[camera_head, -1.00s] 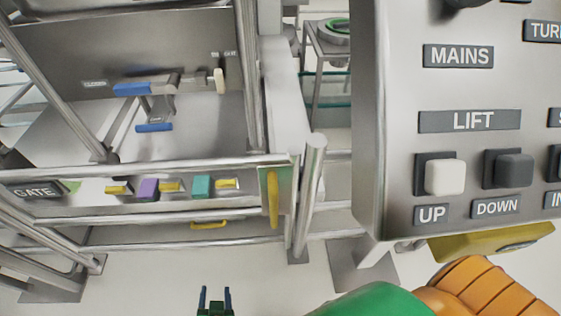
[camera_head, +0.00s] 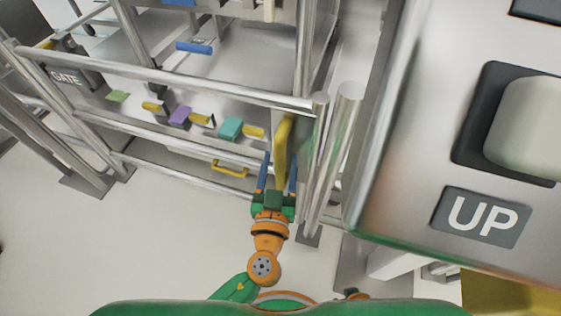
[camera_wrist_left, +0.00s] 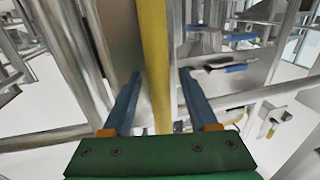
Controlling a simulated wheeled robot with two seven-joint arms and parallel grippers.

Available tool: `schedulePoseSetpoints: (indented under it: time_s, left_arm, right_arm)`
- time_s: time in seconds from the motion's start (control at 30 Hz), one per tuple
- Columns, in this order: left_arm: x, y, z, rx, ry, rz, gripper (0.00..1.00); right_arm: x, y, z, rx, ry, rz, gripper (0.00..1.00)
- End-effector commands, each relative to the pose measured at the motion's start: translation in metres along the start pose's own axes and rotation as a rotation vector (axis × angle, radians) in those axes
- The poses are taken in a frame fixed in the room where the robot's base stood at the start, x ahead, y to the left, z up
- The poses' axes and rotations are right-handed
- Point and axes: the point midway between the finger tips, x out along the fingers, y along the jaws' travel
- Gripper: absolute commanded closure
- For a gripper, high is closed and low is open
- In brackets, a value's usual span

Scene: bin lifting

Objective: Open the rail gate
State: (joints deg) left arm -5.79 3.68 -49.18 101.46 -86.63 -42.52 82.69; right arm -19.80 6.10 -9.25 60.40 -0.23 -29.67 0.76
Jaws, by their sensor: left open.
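The rail gate (camera_head: 180,75) is a frame of metal tubes with a GATE label (camera_head: 67,77) at its left. A yellow upright handle (camera_head: 283,140) is on a plate at the gate's right end, beside metal posts (camera_head: 338,140). My left gripper (camera_head: 278,174) is open at the lower part of this handle. In the left wrist view the yellow handle (camera_wrist_left: 154,45) runs between the two blue fingers of my left gripper (camera_wrist_left: 161,76), with gaps on both sides. The gate appears closed against the posts. My right gripper is not in view.
A large metal control box (camera_head: 400,170) with an UP button (camera_head: 530,125) fills the right side, close to the camera. Purple (camera_head: 181,116) and teal (camera_head: 231,128) blocks and a yellow lower handle (camera_head: 230,169) lie behind the rails. The floor at lower left is clear.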

Motion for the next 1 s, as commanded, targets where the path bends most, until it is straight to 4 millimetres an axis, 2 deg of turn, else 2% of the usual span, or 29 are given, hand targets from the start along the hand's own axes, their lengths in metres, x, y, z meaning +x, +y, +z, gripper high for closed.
schedulePoseSetpoints:
  time_s: [0.07,0.3,1.0]
  left_arm:
    - [-0.0002,0.0,0.0003,0.0,0.0,0.0,0.41]
    - [-0.0004,-0.0001,0.0004,0.0,0.0,0.0,1.0]
    - [-0.0005,-0.0001,0.0005,0.001,-0.001,0.0,1.0]
  right_arm:
    - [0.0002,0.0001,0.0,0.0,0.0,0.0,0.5]
    - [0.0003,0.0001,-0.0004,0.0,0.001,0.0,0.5]
    - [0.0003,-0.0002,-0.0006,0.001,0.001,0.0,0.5]
